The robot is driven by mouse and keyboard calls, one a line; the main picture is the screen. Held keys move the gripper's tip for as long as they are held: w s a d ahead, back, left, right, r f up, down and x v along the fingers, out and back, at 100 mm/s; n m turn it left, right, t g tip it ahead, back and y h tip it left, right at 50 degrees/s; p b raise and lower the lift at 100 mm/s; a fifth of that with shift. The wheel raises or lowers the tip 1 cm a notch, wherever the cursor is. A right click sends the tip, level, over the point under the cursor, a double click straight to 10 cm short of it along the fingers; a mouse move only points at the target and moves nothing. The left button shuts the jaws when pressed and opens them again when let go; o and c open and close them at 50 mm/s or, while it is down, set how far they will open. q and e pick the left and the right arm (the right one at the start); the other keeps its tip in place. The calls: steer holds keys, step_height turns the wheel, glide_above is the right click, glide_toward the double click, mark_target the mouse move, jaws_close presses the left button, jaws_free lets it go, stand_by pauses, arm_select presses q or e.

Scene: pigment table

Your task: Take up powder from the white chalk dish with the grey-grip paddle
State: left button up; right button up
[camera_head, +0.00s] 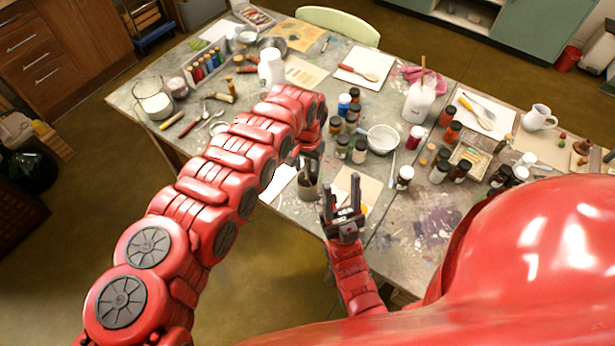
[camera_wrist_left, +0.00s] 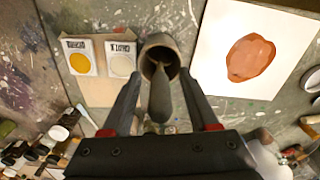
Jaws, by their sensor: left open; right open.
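The white chalk dish (camera_wrist_left: 122,62) shows in the left wrist view, a pale round of powder on a labelled white square, beside the yellow dish (camera_wrist_left: 80,62). Both sit on a tan card (camera_wrist_left: 100,93). A grey-brown cup (camera_wrist_left: 158,42) stands right of them, and a paddle with a dark grey grip (camera_wrist_left: 160,98) leans out of it. My left gripper (camera_wrist_left: 160,92) is open, its fingers on either side of the grip, with gaps visible. In the head view it (camera_head: 309,156) is above the cup (camera_head: 308,188). My right gripper (camera_head: 341,190) is open and empty, partly covering the tan card (camera_head: 350,182).
A white sheet with a rust-coloured patch (camera_wrist_left: 252,58) lies right of the cup in the wrist view.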

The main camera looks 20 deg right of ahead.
arm_select(q)
jaws_close()
steer(key=shift+r, duration=0.15)
stand_by(0.4)
steer(key=shift+r+b, duration=1.45)
steer(key=shift+r, duration=3.45)
